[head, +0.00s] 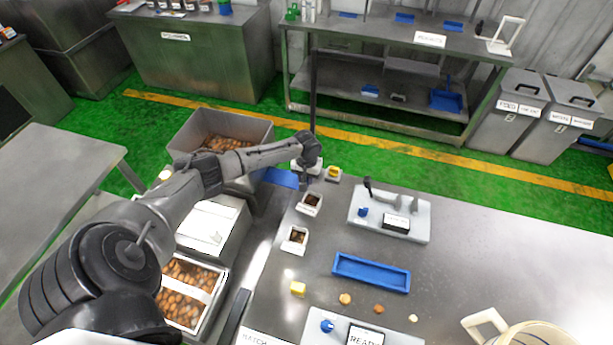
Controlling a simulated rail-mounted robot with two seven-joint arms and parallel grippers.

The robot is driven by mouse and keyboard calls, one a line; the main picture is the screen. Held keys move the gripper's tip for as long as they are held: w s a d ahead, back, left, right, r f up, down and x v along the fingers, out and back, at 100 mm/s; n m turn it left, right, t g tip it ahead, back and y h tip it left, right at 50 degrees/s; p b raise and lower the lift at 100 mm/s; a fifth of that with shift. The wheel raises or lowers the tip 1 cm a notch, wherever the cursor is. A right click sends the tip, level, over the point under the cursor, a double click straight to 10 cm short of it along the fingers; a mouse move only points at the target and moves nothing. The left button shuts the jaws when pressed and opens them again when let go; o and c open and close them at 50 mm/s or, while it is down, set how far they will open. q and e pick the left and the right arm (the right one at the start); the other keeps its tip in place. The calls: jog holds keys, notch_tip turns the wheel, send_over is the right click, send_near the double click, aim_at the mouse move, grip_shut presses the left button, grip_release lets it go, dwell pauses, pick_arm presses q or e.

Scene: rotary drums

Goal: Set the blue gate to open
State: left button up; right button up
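A flat blue panel (281,178), which looks like the blue gate, lies at the upper left corner of the steel table, next to the grey bin of brown pieces. My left arm reaches in from the left, and its gripper (308,166) is at the table's far left corner, just right of the panel. The arm hides part of the panel and bin. The fingers are small and mostly hidden by the wrist; I cannot tell whether they touch the panel. My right gripper is not in view.
The steel table (480,240) holds a yellow-topped block (333,174), small cups of dark pieces (295,239), a blue tray (371,272), a device with a blue knob (327,325) and a white-based device (418,229). A bin of brown pieces (200,280) stands below left.

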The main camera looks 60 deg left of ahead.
pick_arm(q)
jog(key=o, duration=0.4)
jog(key=shift+w+d, duration=0.15)
jog(key=shift+d, duration=0.05)
jog(key=shift+r, duration=0.1)
jog(key=shift+r, duration=0.3)
jog(key=shift+r+p, duration=0.3)
jog(key=shift+r, duration=6.25)
